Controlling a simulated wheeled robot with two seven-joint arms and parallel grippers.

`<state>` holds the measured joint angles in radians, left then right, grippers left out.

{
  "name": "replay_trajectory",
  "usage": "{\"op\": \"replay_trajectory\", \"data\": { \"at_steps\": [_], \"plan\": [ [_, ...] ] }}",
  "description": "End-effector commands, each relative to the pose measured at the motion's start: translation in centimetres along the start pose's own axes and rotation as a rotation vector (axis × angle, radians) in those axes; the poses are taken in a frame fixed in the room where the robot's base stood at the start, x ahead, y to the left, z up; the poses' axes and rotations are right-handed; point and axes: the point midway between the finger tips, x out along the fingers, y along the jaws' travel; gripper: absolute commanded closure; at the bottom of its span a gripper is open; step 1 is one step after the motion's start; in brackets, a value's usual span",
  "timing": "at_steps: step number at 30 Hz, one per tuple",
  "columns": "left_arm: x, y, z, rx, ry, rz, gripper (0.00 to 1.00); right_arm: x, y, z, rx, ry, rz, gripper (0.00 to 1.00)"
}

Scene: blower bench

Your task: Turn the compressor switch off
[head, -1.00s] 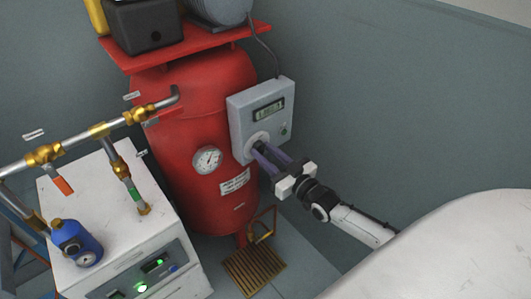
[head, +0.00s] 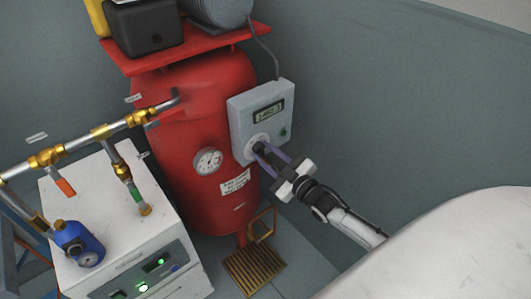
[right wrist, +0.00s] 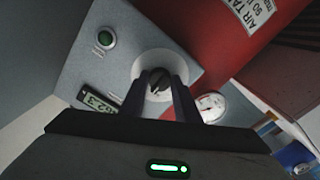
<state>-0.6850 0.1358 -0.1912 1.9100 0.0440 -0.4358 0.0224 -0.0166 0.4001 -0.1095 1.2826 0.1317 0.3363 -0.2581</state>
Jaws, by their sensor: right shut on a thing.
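The compressor switch is a dark round knob (head: 259,147) on a pale round plate, low on the grey control box (head: 241,112) fixed to the red tank (head: 180,120). My right gripper (head: 262,151) reaches it from the lower right, with its purple fingers on either side of the knob and shut on it. In the right wrist view the knob (right wrist: 160,79) shows between the two dark fingertips, with a slanted mark on its face. The box has a small display (head: 268,112) and a green button or lamp (right wrist: 105,38). My left gripper is not in view.
A pressure gauge (head: 208,161) sits on the tank left of the knob. A white cabinet (head: 105,200) with brass-fitted pipes and a blue regulator (head: 80,243) stands at the left. A brass-coloured floor grate (head: 254,270) lies below. The wall area right of the box is clear.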

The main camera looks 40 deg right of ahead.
Motion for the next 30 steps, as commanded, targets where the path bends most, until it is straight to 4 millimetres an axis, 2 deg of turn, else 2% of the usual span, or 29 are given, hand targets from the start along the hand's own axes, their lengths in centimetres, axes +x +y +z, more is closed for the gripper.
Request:
{"op": "replay_trajectory", "data": {
  "at_steps": [15,30],
  "plan": [
    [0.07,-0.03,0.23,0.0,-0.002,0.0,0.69,-0.03,0.08,0.04,-0.409,0.0,0.001,0.94],
    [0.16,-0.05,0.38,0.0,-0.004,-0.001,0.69,-0.02,0.11,-0.02,-0.533,0.0,0.001,0.94]
  ]
}}
